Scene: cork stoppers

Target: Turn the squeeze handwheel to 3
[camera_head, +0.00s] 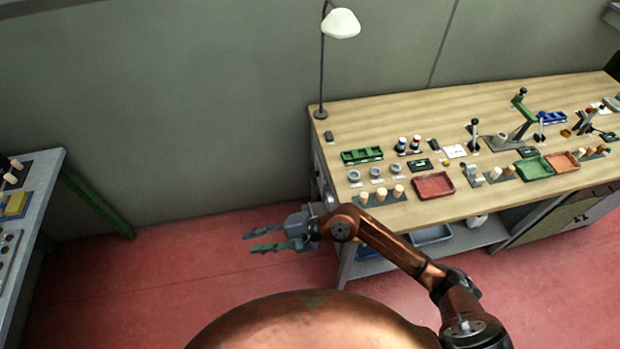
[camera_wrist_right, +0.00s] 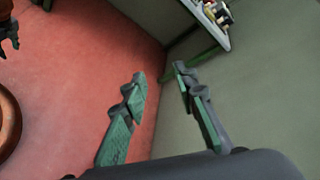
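I cannot pick out the squeeze handwheel for sure among the small fittings on the long wooden bench (camera_head: 420,115). No number or dial mark is readable at this size. My right gripper (camera_head: 262,240) is left of the bench's near left end, over the red floor, pointing left. Its two green-tipped fingers are apart with nothing between them; the right wrist view also shows the open fingers (camera_wrist_right: 160,100). In that view a dark gripper-like part (camera_wrist_right: 8,35) on a copper link, probably my left one, shows at the left edge. Its fingers are unclear.
The bench carries a lamp (camera_head: 341,23), a green bin (camera_head: 362,155), a red tray (camera_head: 433,185), cork stoppers (camera_head: 381,195) and several levers. A grey table (camera_head: 38,190) stands at the left. Open red floor (camera_head: 170,265) lies between.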

